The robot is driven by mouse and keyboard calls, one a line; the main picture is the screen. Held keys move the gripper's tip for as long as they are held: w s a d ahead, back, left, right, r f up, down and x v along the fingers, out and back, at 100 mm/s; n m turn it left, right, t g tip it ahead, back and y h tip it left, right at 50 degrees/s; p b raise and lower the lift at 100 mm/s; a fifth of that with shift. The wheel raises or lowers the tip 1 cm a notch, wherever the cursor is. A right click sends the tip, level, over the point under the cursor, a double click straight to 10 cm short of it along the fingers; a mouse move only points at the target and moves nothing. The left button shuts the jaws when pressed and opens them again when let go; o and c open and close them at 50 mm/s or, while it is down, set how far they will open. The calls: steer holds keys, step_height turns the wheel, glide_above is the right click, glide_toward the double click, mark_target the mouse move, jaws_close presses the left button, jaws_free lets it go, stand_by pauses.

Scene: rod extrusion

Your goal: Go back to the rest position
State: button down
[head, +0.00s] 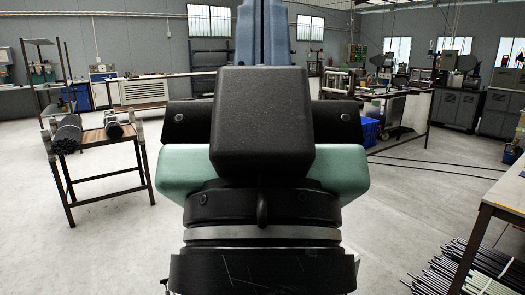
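My own arm fills the middle of the head view, with black and pale green housings, a grey ring and a blue part rising at the top. My gripper is not visible in this view. What lies directly behind the arm is hidden.
A workbench edge (508,192) with a bundle of rods (470,272) below is at the right. Benches and machines line the back. Grey floor (110,255) is clear at left.

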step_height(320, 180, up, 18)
steer(key=p, duration=1.5)
steer(key=shift+p, duration=0.35)
